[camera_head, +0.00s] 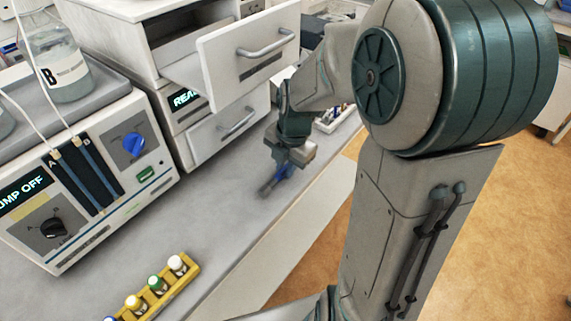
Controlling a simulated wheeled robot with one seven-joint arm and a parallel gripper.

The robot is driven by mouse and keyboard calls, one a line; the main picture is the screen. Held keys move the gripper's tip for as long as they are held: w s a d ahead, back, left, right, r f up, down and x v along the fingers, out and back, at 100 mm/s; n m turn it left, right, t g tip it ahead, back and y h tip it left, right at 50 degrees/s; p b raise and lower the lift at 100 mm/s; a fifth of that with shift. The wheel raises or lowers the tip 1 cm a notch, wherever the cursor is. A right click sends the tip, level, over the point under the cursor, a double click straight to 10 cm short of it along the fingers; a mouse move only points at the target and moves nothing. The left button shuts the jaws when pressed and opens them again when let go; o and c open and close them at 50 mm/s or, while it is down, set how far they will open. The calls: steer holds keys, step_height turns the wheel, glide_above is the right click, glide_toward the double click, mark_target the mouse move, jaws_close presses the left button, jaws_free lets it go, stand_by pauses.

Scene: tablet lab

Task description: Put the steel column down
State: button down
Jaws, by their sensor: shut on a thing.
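My gripper (283,172) is over the grey bench top near its front edge, in front of the drawer unit. It is shut on the steel column (266,188), a small dark grey piece low at the fingertips. The column looks tilted, close to the bench. It is small in view, and I cannot tell whether it touches the surface.
An open upper drawer (248,55) juts out above and behind my gripper; the lower drawer (221,133) looks nearly shut. A pump unit (95,170) with a bottle (58,60) stands left. A yellow vial rack (160,287) sits at the front. Bench between is clear.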

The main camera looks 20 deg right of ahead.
steer(key=shift+f, duration=0.2)
steer(key=c, duration=1.4)
jaws_free()
steer(key=shift+o, duration=0.2)
step_height(320, 180, up, 7)
steer(key=s+r+m+t+h, duration=0.1)
steer(key=s+m, duration=1.2)
steer(key=m, duration=1.2)
steer(key=shift+s+r, duration=0.15)
steer(key=shift+s, duration=0.2)
